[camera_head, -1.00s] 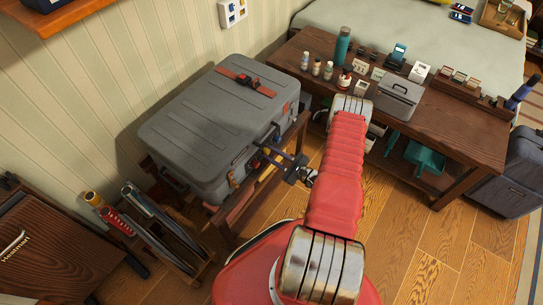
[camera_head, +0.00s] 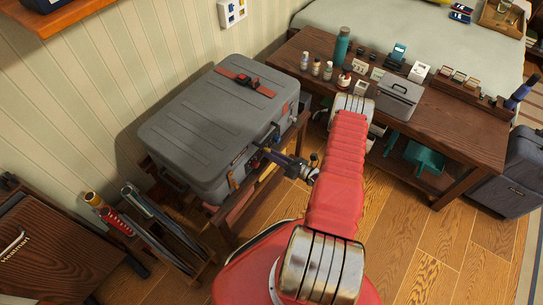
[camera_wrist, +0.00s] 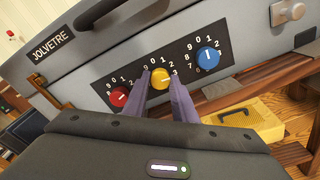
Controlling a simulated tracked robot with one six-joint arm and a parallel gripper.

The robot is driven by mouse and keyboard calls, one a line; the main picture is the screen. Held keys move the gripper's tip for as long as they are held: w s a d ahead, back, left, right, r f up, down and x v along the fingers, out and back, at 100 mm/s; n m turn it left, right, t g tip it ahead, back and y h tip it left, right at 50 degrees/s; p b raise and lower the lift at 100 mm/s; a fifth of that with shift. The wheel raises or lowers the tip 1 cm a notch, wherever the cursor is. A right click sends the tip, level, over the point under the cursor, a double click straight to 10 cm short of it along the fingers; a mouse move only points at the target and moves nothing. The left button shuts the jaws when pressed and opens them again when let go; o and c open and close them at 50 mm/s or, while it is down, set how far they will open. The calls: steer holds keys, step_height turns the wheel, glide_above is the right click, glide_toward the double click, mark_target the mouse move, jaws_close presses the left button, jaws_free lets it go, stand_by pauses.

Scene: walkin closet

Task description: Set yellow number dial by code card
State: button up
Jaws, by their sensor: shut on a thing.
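The grey suitcase (camera_head: 215,125) lies on a low wooden stand against the wall. In the wrist view its side has a black panel with three number dials: a red dial (camera_wrist: 119,97), the yellow dial (camera_wrist: 161,78) and a blue dial (camera_wrist: 208,58). My gripper (camera_wrist: 161,86) is shut on the yellow dial, a finger on each side. The fingers hide part of the ring of numbers; its white mark's exact number is hard to read. A small white card with dark marks (camera_head: 360,66) stands on the table; I cannot tell whether it is the code card.
The wooden table (camera_head: 465,128) at right holds bottles, a grey box (camera_head: 398,97) and several small cards. A rack with rolled items (camera_head: 150,215) stands at lower left. A yellow case (camera_wrist: 250,117) lies below the dials. Wooden floor (camera_head: 430,245) is clear at lower right.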

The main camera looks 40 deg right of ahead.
steer(key=shift+f+m, duration=0.1)
steer(key=shift+m, duration=0.9)
steer(key=o, duration=1)
steer(key=shift+o, duration=0.2)
steer(key=v, duration=1.3)
steer(key=shift+s+d, duration=0.15)
steer(key=shift+s, duration=0.2)
